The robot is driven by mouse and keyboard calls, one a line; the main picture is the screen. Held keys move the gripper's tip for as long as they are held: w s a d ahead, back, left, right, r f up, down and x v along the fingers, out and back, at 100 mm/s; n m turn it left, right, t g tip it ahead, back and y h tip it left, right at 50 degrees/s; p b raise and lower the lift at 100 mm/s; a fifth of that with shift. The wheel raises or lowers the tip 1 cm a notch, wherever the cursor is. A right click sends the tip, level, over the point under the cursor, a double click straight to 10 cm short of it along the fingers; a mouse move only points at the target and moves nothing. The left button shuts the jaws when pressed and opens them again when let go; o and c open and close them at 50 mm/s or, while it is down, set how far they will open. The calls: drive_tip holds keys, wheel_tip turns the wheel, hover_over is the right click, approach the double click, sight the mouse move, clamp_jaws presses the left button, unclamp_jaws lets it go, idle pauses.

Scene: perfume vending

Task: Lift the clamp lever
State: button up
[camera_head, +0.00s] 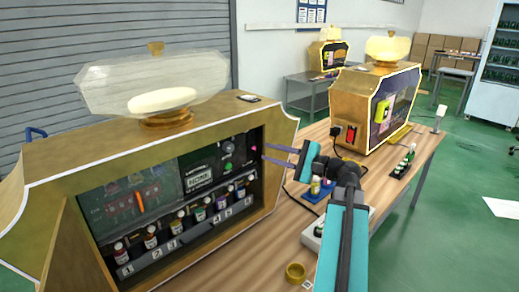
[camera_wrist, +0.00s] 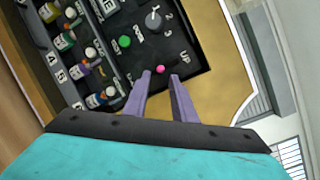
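The gold perfume machine (camera_head: 85,163) stands at the left of the head view, with its dark front panel open to view. I take the small pink ball knob (camera_wrist: 160,69) beside the "UP" marking to be the end of the clamp lever; it also shows as a small pink spot in the head view (camera_head: 227,166). The lever's shaft is not clear. My gripper (camera_head: 264,153) is in front of the panel's right end, its two purple fingers parted and empty. In the wrist view, the knob appears just past the gap between the fingertips (camera_wrist: 160,75).
A green button (camera_wrist: 125,41) and a grey rotary knob (camera_wrist: 153,18) sit near the pink knob. Several small bottles (camera_head: 181,221) stand in a numbered row low in the machine. A second gold machine (camera_head: 352,108) stands behind on the wooden table (camera_head: 395,213).

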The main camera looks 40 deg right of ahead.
sight(248, 147)
drive_tip(key=shift+x, duration=2.6)
clamp_jaws()
